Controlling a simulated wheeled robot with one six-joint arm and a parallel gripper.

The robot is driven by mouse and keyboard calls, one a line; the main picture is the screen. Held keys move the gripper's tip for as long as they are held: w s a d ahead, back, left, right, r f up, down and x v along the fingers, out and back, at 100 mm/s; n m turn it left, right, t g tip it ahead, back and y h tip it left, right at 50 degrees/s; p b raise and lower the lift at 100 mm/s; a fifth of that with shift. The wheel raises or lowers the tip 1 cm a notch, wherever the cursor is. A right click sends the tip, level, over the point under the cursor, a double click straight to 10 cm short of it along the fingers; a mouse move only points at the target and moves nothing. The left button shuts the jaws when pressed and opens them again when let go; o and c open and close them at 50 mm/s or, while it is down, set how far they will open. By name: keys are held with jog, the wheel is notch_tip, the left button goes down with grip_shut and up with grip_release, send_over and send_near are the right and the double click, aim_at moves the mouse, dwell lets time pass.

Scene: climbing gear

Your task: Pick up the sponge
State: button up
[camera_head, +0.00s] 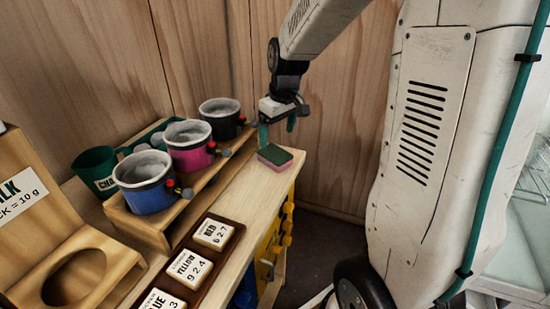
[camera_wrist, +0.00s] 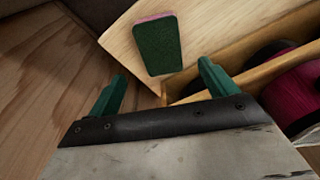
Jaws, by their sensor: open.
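The sponge (camera_head: 275,158) is a small block with a dark green top and a pink side. It lies flat on the bare right end of the wooden bench, near its edge. In the wrist view the sponge (camera_wrist: 158,45) shows its green face, beyond the fingertips and between them from side to side. My gripper (camera_head: 277,133) points down with its green fingers just above and behind the sponge. In the wrist view my gripper (camera_wrist: 157,80) is open and empty, and its fingers are apart from the sponge.
A wooden rack holds a blue cup (camera_head: 148,183), a magenta cup (camera_head: 189,146) and a black cup (camera_head: 221,119), left of the sponge. A dark tray (camera_head: 208,252) with labelled tiles lies in front. The wooden wall (camera_head: 335,130) stands close behind the bench end.

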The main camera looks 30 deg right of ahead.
aim_at(275, 154)
jog(key=f, duration=0.7)
jog(key=shift+w+a+f, duration=0.1)
jog(key=shift+w+a, duration=0.05)
jog(key=shift+w, duration=0.05)
jog(key=c, duration=1.2)
jog(key=shift+o, duration=0.2)
jog(key=shift+r, duration=0.8)
notch_tip(275, 154, up, 2)
jog(key=shift+s+r, duration=0.15)
jog(key=s+a+r, duration=0.1)
jog(key=s+a, duration=0.2)
jog(key=s, duration=1.2)
jog(key=shift+s+a, duration=0.15)
jog(key=shift+s, duration=0.05)
jog(key=shift+r, duration=0.1)
